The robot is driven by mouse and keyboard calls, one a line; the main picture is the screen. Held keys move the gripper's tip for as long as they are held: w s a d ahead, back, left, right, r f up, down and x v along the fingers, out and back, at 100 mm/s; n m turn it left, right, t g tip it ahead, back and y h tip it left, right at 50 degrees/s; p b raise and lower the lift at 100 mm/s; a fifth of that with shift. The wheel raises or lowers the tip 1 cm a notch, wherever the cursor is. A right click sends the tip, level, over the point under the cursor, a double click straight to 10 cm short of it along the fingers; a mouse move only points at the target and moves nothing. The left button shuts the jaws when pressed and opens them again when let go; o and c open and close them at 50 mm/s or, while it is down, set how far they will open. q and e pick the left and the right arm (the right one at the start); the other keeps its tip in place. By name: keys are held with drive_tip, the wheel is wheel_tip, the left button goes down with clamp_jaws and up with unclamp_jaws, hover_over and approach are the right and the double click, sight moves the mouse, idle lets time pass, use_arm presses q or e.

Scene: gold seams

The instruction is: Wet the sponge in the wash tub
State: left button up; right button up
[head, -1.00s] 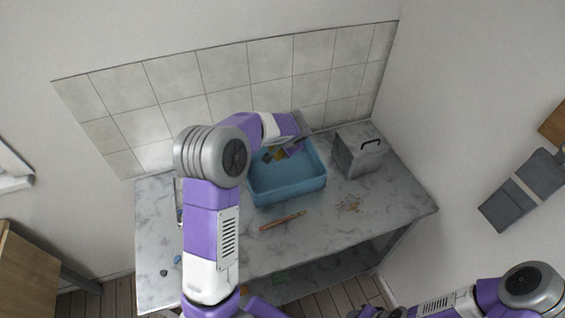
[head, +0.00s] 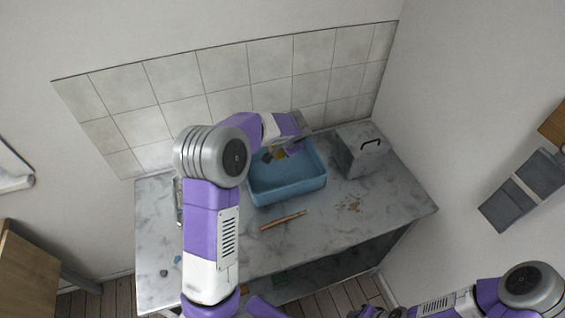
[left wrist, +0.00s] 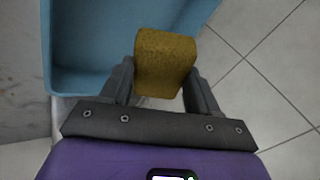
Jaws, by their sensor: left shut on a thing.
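The blue wash tub (head: 290,192) stands on the marble-topped table against the tiled wall. My left gripper (head: 272,154) is over the back part of the tub, reaching in from the left. It is shut on the yellow-brown sponge, which shows clearly between its fingers in the left wrist view (left wrist: 165,62) and only as a small patch in the head view. The tub (left wrist: 100,75) lies beyond and to the left of the sponge in the wrist view. I cannot tell whether the sponge touches water.
A grey box with a dark handle (head: 360,150) stands right of the tub. A brown stick-like tool (head: 283,220) lies in front of it. Small brown bits (head: 354,204) lie at the right. Small blue and dark pieces (head: 177,259) lie at the front left.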

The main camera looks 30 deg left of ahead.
use_arm(q)
drive_tip(key=shift+r+p, duration=1.35)
drive_tip(key=shift+r, duration=0.7)
drive_tip(key=shift+f, duration=0.1)
